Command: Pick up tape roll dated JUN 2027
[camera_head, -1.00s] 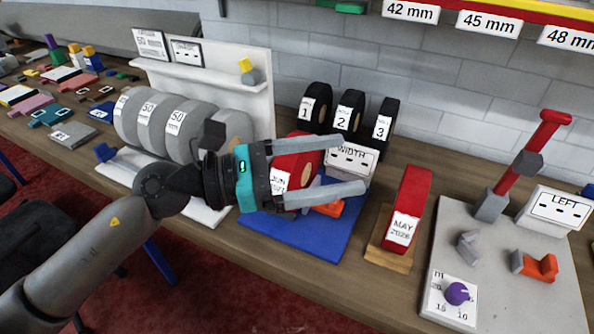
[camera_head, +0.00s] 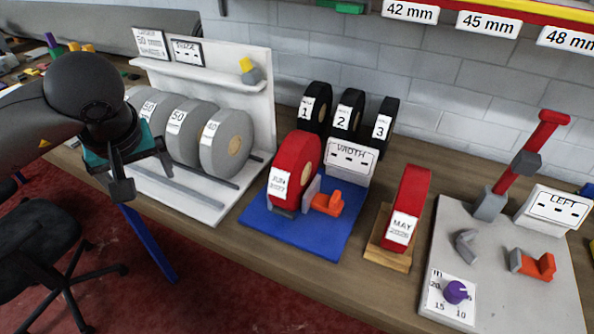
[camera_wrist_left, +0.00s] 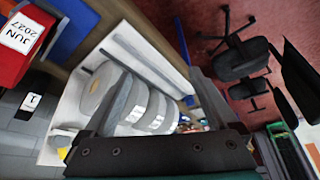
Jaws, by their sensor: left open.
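The red tape roll dated JUN 2027 (camera_head: 301,165) stands upright on a blue base (camera_head: 255,218) in the middle of the bench, beside an orange and grey clamp-like part (camera_head: 326,203). It also shows at the upper left of the left wrist view (camera_wrist_left: 12,62), with its label legible. A second red roll, labelled MAY 2026 (camera_head: 411,192), stands on a wooden block to the right. My left gripper (camera_head: 145,176) is open and empty at the left, in front of the grey rolls and well apart from the JUN 2027 roll. My right gripper is not in view.
Black rolls 1, 2 and 3 (camera_head: 349,108) stand behind a WIDTH sign (camera_head: 351,158). A grey board (camera_head: 480,225) with a dial is at the right. A chair (camera_head: 45,230) is below left.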

